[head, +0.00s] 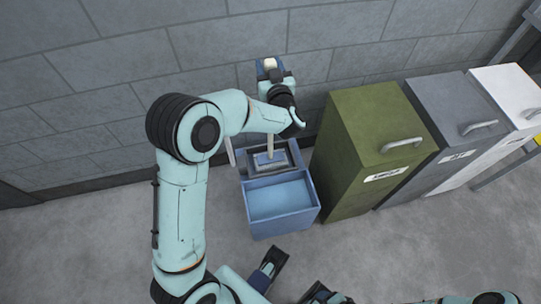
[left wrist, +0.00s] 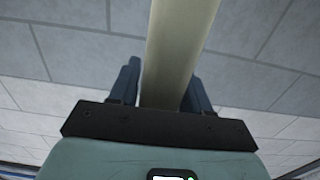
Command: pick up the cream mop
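The cream mop's pole (left wrist: 178,45) rises between the two dark blue fingers of my left gripper (left wrist: 163,92) in the left wrist view, with a finger close against each side. In the head view my left gripper (head: 270,70) is near the wall, above the blue bucket, around the pole's pale upper end. A lower stretch of the cream mop (head: 270,146) shows below my arm, coming down at the wringer; the mop head is hidden. My right gripper (head: 294,282) is at the bottom edge, partly cut off, with its fingers apart and nothing seen between them.
The blue mop bucket (head: 285,223) stands on the floor near the wall. An olive bin (head: 345,150), a grey bin (head: 452,112) and a white bin (head: 509,88) stand in a row right of it. The grey floor (head: 400,245) in front is clear.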

